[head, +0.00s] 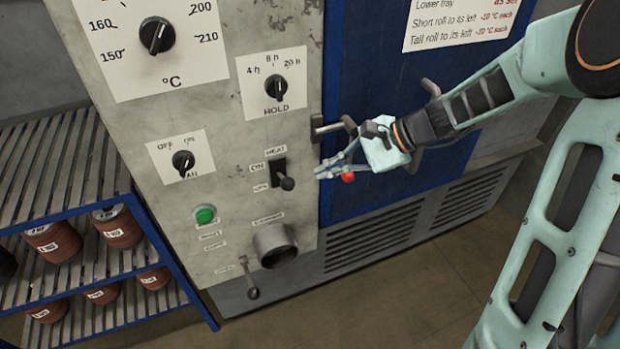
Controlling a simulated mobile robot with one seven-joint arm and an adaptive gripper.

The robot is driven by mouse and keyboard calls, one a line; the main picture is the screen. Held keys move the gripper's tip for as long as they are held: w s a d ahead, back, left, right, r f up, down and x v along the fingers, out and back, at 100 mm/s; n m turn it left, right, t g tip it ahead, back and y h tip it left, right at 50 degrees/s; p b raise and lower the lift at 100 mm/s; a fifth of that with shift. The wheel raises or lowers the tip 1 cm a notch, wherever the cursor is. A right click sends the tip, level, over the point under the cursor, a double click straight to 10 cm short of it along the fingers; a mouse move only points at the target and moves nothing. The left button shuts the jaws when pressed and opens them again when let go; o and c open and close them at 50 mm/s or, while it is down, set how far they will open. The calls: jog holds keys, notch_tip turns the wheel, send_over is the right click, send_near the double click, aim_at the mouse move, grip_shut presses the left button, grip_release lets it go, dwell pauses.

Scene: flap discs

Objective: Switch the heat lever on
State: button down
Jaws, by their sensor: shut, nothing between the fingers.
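The heat lever (287,184) is a black lever with a round knob on a dark plate, under a HEAT label on the grey control panel (225,130). The ON label (258,167) is at its upper left and the OFF label (262,187) at its lower left. The knob hangs low, about level with OFF. My gripper (320,173) is shut and empty, just right of the knob, with a visible gap between them. A small red spot shows by its fingers; I cannot tell what it belongs to.
A door handle (330,128) sticks out above my gripper, by the blue door (375,70). A green button (204,214), a round port (275,245) and another lever (252,291) are lower on the panel. A rack with reddish rolls (53,241) stands at left.

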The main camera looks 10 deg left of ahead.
jog(key=shift+v, duration=2.35)
jog(key=shift+w+a+r, duration=0.1)
jog(key=shift+w, duration=0.1)
